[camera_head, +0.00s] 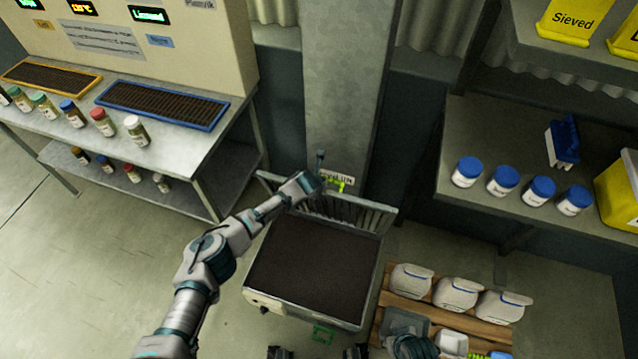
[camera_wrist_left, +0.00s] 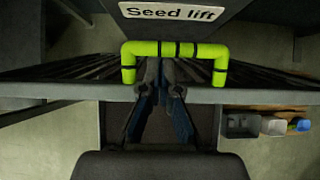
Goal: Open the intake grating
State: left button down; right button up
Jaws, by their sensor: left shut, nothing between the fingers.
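The intake grating (camera_head: 358,212) is a barred metal frame standing raised at the back edge of a hopper (camera_head: 262,298) filled with dark material. Its bright green handle (camera_head: 345,182) sits on its upper edge; the handle also shows in the left wrist view (camera_wrist_left: 172,48). My left gripper (camera_head: 318,181) is at the handle's left in the head view. In the left wrist view its fingers (camera_wrist_left: 165,75) are shut, empty, and lie below the handle's bar, between its two ends. Whether they touch the grating is unclear.
A "Seed lift" sign (camera_wrist_left: 172,10) is behind the grating, on a grey column (camera_head: 338,90). A shelf (camera_head: 450,130) with blue-lidded jars is at right. A bench (camera_head: 180,172) with small jars is at left.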

pick_arm(q)
jog(key=v, duration=1.2)
jog(key=s+a+f+n+g+h+p, duration=0.1)
jog(key=s+a+f+n+p, duration=0.15)
jog(key=s+f+n, duration=0.7)
jog(key=s+a+f+n+g+p, duration=0.1)
jog(key=s+f+n+p, duration=0.2)
jog(key=s+f+n, duration=0.6)
jog(key=s+a+f+n+g+y+p, duration=0.1)
jog(key=s+a+f+n, duration=0.4)
jog(key=s, duration=0.4)
jog(key=s+a+f+n+g+y, duration=0.1)
jog(key=s+a+f+n, duration=0.5)
jog(key=s+a+n, duration=0.1)
jog(key=s+a+f+n+g+y+p, duration=0.1)
jog(key=s+a+f+n, duration=0.5)
jog(key=s, duration=0.6)
jog(key=shift+n+p, duration=0.3)
jog(key=shift+n, duration=0.35)
pick_arm(e)
jog(key=s+f, duration=0.2)
jog(key=f, duration=0.8)
jog(key=s+f+g, duration=0.1)
jog(key=s+f, duration=0.1)
jog(key=f, duration=0.8)
jog(key=shift+s+d, duration=0.3)
jog(key=shift+s, duration=0.05)
